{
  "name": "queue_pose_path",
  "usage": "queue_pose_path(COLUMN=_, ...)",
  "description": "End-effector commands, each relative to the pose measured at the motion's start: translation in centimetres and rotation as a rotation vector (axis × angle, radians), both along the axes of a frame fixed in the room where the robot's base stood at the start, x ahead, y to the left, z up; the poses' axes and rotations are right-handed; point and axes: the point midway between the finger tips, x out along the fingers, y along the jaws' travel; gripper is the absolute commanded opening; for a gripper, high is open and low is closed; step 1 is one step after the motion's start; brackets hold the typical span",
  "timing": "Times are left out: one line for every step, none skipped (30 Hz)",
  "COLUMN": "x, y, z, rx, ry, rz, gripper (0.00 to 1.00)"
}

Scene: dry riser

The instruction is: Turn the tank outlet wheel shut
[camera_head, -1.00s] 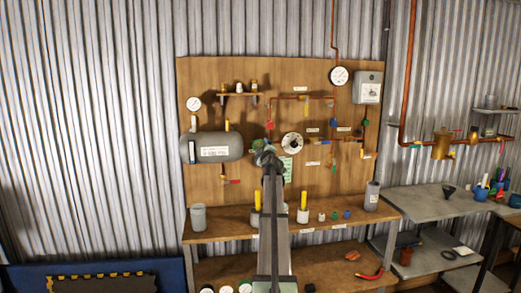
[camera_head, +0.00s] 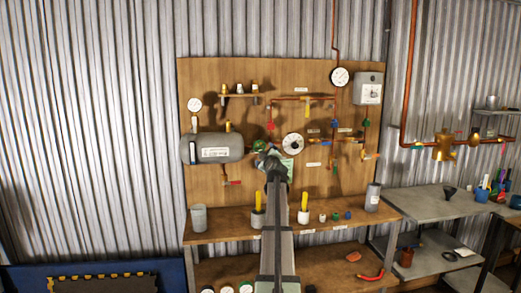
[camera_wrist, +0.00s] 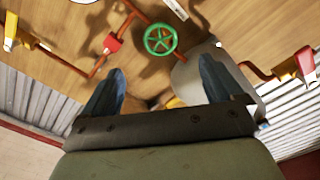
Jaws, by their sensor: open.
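The green wheel (camera_head: 259,145) is at the right end of the grey tank (camera_head: 217,148) on the wooden board. In the wrist view the green wheel (camera_wrist: 160,38) is round and spoked, beyond and roughly between my fingertips. My gripper (camera_head: 268,160) is close to the wheel, just below and right of it in the head view. In the wrist view my gripper (camera_wrist: 162,75) has its two blue-grey fingers wide apart, with nothing held between them. No contact with the wheel shows. The wrist and arm hide part of the board below the wheel.
A red fitting (camera_wrist: 112,43) sits on copper pipe close to the wheel. A white round dial (camera_head: 292,144) is right of my gripper. A red-handled valve (camera_head: 232,183) hangs below the tank.

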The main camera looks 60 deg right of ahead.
Motion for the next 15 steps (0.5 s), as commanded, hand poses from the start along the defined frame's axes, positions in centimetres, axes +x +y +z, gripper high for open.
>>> queue_pose_path(x=0.04, y=-0.02, z=0.00, rx=0.030, ry=-0.029, rz=0.001, gripper=0.93)
queue_pose_path(x=0.07, y=-0.07, z=0.01, rx=0.051, ry=-0.050, rz=0.001, gripper=0.93)
queue_pose_path(x=0.10, y=-0.10, z=0.01, rx=0.075, ry=-0.074, rz=0.002, gripper=0.93)
queue_pose_path(x=0.10, y=-0.09, z=0.01, rx=0.093, ry=-0.092, rz=0.002, gripper=0.93)
queue_pose_path(x=0.11, y=-0.08, z=0.00, rx=0.111, ry=-0.109, rz=0.003, gripper=0.93)
queue_pose_path(x=0.13, y=-0.09, z=0.00, rx=0.130, ry=-0.128, rz=0.003, gripper=0.93)
queue_pose_path(x=0.12, y=-0.08, z=-0.01, rx=0.144, ry=-0.142, rz=0.003, gripper=0.93)
queue_pose_path(x=0.12, y=-0.09, z=-0.02, rx=0.155, ry=-0.152, rz=0.002, gripper=0.93)
queue_pose_path(x=0.15, y=-0.10, z=-0.01, rx=0.166, ry=-0.162, rz=0.003, gripper=0.93)
queue_pose_path(x=0.18, y=-0.13, z=-0.01, rx=0.172, ry=-0.168, rz=0.003, gripper=0.93)
queue_pose_path(x=0.22, y=-0.18, z=-0.02, rx=0.175, ry=-0.171, rz=0.003, gripper=0.93)
queue_pose_path(x=0.31, y=-0.27, z=-0.02, rx=0.179, ry=-0.175, rz=0.003, gripper=0.93)
queue_pose_path(x=0.39, y=-0.36, z=-0.01, rx=0.179, ry=-0.176, rz=0.003, gripper=0.93)
queue_pose_path(x=0.50, y=-0.48, z=-0.01, rx=0.179, ry=-0.176, rz=0.003, gripper=0.93)
queue_pose_path(x=0.67, y=-0.66, z=-0.01, rx=0.179, ry=-0.176, rz=0.003, gripper=0.93)
